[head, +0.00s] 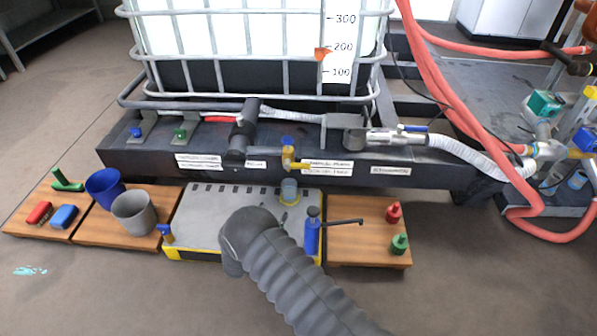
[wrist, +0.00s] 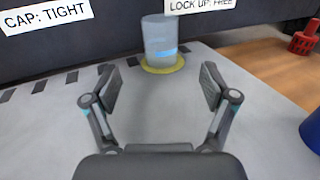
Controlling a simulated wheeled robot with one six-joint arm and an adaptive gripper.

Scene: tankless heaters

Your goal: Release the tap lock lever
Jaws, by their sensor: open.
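In the head view a tap (head: 289,158) with a blue top and a yellow lever pointing right sticks out from the dark frame. Which of these parts is the lock lever is not clear. A clear cup (head: 289,188) stands below the tap on a yellow ring; it also shows in the wrist view (wrist: 161,36). A label (wrist: 203,5) above the cup seems to read "LOCK UP: FREE". My gripper (wrist: 158,84) is open and empty, above the grey platform and short of the cup. The tap is outside the wrist view, and my arm hides the gripper in the head view.
A caged white tank (head: 250,45) stands behind the frame. A blue pump bottle (head: 312,232) with a dark spout stands right on the grey platform (head: 200,215). Blue (head: 104,186) and grey (head: 133,210) buckets stand left. Red hoses (head: 440,85) hang right.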

